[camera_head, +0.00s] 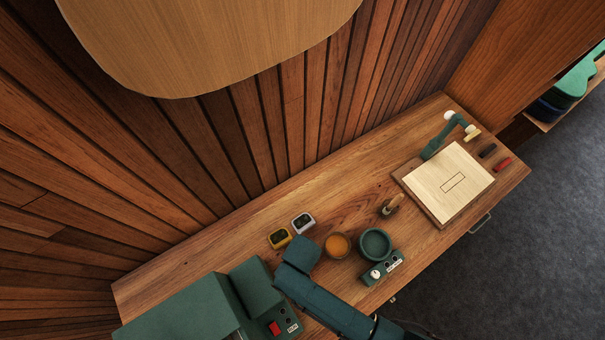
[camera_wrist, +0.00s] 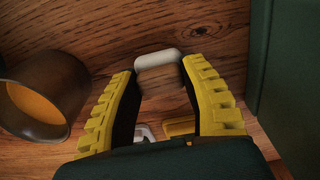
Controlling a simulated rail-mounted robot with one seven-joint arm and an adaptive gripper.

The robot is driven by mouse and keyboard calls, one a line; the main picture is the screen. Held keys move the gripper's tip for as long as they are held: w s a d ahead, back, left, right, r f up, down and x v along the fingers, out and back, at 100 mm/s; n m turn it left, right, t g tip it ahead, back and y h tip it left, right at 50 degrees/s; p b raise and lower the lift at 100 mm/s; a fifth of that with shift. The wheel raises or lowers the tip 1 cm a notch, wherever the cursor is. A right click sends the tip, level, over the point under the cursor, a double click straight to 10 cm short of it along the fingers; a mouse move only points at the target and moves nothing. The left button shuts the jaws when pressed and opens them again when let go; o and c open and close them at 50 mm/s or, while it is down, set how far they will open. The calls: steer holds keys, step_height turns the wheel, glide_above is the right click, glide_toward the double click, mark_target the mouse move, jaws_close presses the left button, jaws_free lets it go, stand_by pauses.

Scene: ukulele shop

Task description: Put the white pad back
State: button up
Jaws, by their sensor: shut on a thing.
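In the wrist view, the white pad (camera_wrist: 158,59) is a rounded white layer on a brown wooden block. My gripper (camera_wrist: 160,78) has its two yellow ribbed fingers on either side of the block, shut on it, with the white edge showing past the fingertips. The wooden bench top (camera_wrist: 190,20) fills the background. I cannot tell whether the pad touches it. In the head view, my dark green arm reaches over the bench (camera_head: 225,228) from below. The fingers and the pad are hidden there.
An orange-filled cup (camera_head: 337,245) and a green bowl (camera_head: 375,244) stand right of my arm. A green machine (camera_head: 190,310) is close on the left. A board (camera_head: 447,183) lies at the right; mid-bench is partly free.

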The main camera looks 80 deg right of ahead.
steer(key=o, duration=1)
steer(key=shift+f, duration=0.1)
steer(key=shift+o, duration=0.2)
step_height(320, 180, up, 12)
steer(key=p, duration=0.1)
steer(key=shift+r, duration=0.2)
